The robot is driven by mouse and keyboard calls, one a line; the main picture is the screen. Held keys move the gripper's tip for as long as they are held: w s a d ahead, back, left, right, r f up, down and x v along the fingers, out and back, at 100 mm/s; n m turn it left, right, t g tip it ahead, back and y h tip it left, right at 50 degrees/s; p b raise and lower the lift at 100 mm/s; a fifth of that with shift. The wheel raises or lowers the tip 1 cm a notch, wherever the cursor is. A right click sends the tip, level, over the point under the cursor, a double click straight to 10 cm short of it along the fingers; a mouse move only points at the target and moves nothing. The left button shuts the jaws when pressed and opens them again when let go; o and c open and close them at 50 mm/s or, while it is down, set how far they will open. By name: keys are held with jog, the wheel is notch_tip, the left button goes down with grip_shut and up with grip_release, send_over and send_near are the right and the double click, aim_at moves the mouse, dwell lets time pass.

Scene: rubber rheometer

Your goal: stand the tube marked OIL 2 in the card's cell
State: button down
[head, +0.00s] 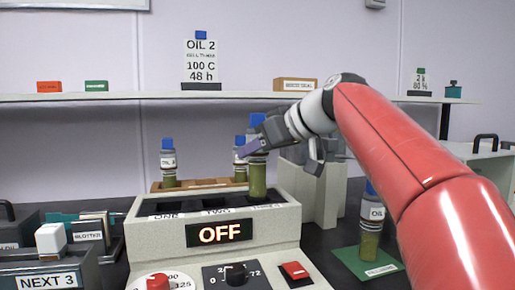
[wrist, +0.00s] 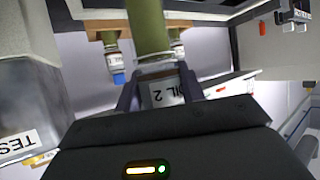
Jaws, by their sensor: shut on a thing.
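My gripper (head: 257,142) is shut on a tube with green contents (head: 258,180), holding it upright by its upper part. In the wrist view, the held tube (wrist: 149,28) stands between the fingers (wrist: 160,92), and its upside-down label, partly covered, reads "IL 2". The tube's lower end is over the right part of the grey heater block (head: 285,220); I cannot tell whether it has entered a cell. The block's dark cells carry labels ONE and TWO, with a third label partly hidden. The card (head: 202,62) on the shelf reads OIL 2, 100 C, 48 h.
A wooden rack (head: 200,185) behind the block holds blue-capped tubes (head: 168,162). Another tube (head: 371,225) stands on a green mat (head: 350,260) at right. The block's display (head: 220,234) reads OFF. Grey blocks (head: 325,195) stand behind right; boxes (head: 50,275) stand left.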

aim_at(266, 175)
jog(key=shift+f+b, duration=2.95)
jog(key=shift+f, duration=0.35)
jog(key=c, duration=0.8)
grip_release()
jog(key=v, duration=0.8)
jog(key=shift+p, duration=0.3)
jog(key=shift+a, duration=0.1)
